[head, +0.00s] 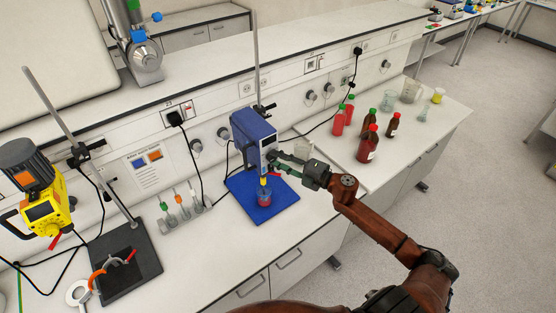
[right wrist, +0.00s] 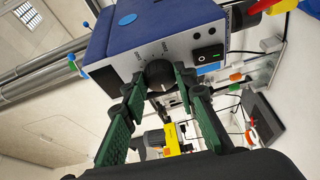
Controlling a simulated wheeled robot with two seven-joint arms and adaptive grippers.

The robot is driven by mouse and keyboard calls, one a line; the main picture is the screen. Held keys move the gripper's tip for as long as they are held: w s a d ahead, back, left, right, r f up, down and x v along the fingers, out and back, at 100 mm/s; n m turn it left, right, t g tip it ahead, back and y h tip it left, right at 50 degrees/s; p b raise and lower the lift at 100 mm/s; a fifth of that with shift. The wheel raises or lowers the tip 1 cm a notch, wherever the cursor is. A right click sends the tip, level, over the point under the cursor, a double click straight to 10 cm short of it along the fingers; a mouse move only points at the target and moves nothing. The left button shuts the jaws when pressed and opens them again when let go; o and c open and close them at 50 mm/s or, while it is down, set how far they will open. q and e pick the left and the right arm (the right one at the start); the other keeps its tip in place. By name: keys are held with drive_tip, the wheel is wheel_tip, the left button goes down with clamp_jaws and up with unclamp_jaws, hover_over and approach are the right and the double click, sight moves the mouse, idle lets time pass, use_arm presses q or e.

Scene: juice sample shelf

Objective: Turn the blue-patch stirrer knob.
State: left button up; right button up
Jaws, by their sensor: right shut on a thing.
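The blue stirrer (head: 252,133) stands upright on a blue base plate (head: 277,204) at mid-bench, above a small vessel with red contents (head: 264,197). In the right wrist view its housing (right wrist: 190,22) carries a light-blue round patch (right wrist: 127,19). Its black knob (right wrist: 158,74) sits on the pale front panel, beside a black switch (right wrist: 208,58). My right gripper (head: 276,163) reaches in from the right to that panel. In the wrist view its green fingers (right wrist: 160,84) are shut on the knob, one on each side. My left gripper is out of view.
A yellow stirrer (head: 43,208) on a dark stand is at the left. A rack with coloured-cap items (head: 185,212) stands left of the blue base. Red and brown bottles (head: 368,143) and glassware (head: 411,90) stand to the right. The bench front right of the base is clear.

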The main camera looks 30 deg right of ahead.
drive_tip(key=o, duration=1.2)
drive_tip(key=shift+c, duration=0.2)
drive_tip(key=shift+s, duration=0.1)
drive_tip(key=v, duration=1.2)
drive_tip(key=shift+f, duration=0.1)
